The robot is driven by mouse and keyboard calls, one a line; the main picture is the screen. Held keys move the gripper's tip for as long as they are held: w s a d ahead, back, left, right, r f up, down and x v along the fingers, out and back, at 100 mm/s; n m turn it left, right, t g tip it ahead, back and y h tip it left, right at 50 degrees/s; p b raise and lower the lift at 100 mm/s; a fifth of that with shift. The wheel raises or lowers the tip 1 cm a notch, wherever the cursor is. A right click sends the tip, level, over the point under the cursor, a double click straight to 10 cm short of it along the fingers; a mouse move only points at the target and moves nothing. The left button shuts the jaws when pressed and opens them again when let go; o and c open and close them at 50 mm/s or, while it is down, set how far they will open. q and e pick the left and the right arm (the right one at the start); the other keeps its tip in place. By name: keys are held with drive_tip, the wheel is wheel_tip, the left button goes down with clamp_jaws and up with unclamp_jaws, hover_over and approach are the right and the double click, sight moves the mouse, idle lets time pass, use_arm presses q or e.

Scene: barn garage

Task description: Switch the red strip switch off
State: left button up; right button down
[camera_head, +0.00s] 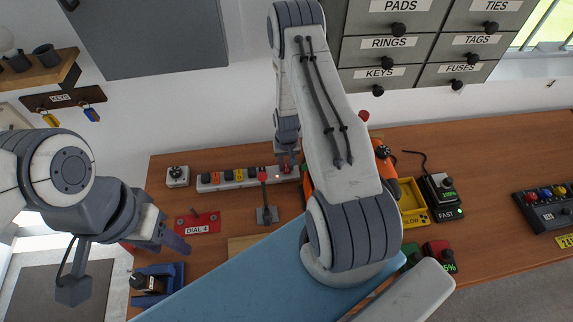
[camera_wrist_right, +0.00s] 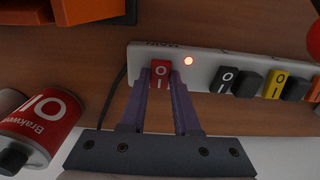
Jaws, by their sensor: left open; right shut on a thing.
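The white power strip (camera_head: 208,183) lies along the back of the wooden bench; it also shows in the right wrist view (camera_wrist_right: 212,75). The red strip switch (camera_wrist_right: 160,74) sits near one end of it, marked with O and I. In the head view, the right gripper (camera_head: 286,165) covers most of this switch. My left gripper (camera_head: 172,232) is open and empty over the bench's left part.
A red-handled lever (camera_head: 265,197) and a red DIAL 4 plate (camera_head: 198,224) stand in front of the strip. A red can labelled Brakwell (camera_wrist_right: 38,122) is near the right gripper. Several other switches line the strip.

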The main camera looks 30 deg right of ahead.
drive_tip(key=shift+s+a+f+t+h+b, duration=0.2)
drive_tip(key=shift+t+h+b, duration=0.55)
drive_tip(key=shift+b, duration=2.2)
drive_tip(key=shift+s+a+f+t+h+b, duration=0.2)
drive_tip(key=shift+t+b, duration=1.05)
drive_tip(key=shift+b, duration=1.7)
drive_tip(key=shift+s+d+r, duration=0.1)
drive_tip(key=shift+r, duration=0.15)
drive_tip(key=c, duration=0.6)
unclamp_jaws()
drive_tip(key=shift+c, duration=0.2)
